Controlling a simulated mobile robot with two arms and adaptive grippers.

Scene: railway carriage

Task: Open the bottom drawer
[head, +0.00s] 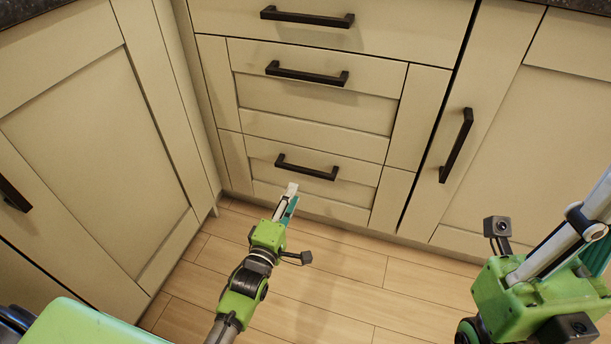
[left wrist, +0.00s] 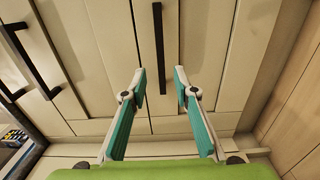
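The bottom drawer (head: 310,182) is closed, flush with the cream cabinet front. Its black bar handle (head: 307,167) runs across the panel. My left gripper (head: 289,190) is just below and in front of this handle in the head view. In the left wrist view the left gripper (left wrist: 159,72) is open, its two fingers apart with nothing between them. The handle (left wrist: 158,60) shows beyond the fingertips, lined up with the gap. I see no clear contact. My right gripper (head: 590,225) is at the right edge, away from the drawer and partly cut off.
The middle drawer (head: 315,105) and top drawer (head: 330,35) above are closed. A cabinet door with an upright handle (head: 456,145) stands at right, and another cabinet (head: 95,150) at left. The wooden floor (head: 310,290) in front is clear.

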